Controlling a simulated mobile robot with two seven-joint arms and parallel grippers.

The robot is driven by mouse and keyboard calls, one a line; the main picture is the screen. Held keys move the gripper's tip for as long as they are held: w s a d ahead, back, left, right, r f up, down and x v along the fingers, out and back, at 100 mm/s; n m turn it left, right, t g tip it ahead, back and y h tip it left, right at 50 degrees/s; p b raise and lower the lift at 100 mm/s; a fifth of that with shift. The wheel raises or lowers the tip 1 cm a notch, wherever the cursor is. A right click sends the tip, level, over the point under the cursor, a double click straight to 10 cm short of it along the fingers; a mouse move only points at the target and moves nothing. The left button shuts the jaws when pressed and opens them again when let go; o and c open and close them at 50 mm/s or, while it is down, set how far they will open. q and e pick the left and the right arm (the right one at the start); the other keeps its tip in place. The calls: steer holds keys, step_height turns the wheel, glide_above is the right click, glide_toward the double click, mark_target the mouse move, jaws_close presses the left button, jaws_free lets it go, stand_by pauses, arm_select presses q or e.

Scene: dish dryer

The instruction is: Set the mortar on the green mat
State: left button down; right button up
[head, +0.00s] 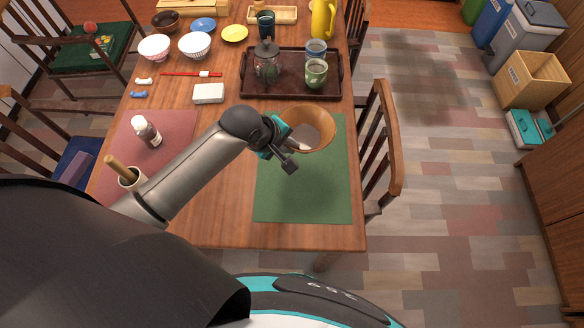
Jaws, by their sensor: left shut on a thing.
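The mortar (322,122), a tan wood-coloured bowl with a wide round mouth, is at the far end of the green mat (305,200). My left gripper (291,146) is shut on its near left rim. The mortar looks tilted, with its mouth towards the camera. It appears to be held above the mat, but its underside is hidden, so I cannot tell the gap. The rest of the green mat is bare, with a shadow near the gripper. My right gripper is not in view.
A dark tray (255,90) with a teapot and cups stands just beyond the mortar. A white box (208,93) lies to the left. A chair (380,150) stands at right.

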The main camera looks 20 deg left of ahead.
arm_select(q)
step_height(320, 180, down, 6)
steer(key=shift+w+r+b, duration=0.1)
steer(key=shift+b, duration=0.7)
steer(key=shift+f, duration=0.5)
steer(key=shift+d+f+b, duration=0.1)
steer(key=shift+f+b, duration=0.85)
steer(key=shift+f, duration=1.1)
steer(key=shift+f, duration=0.15)
steer(key=c, duration=1)
jaws_free()
steer(key=p+v, duration=0.4)
steer(key=v, duration=0.8)
steer(key=shift+p, duration=0.35)
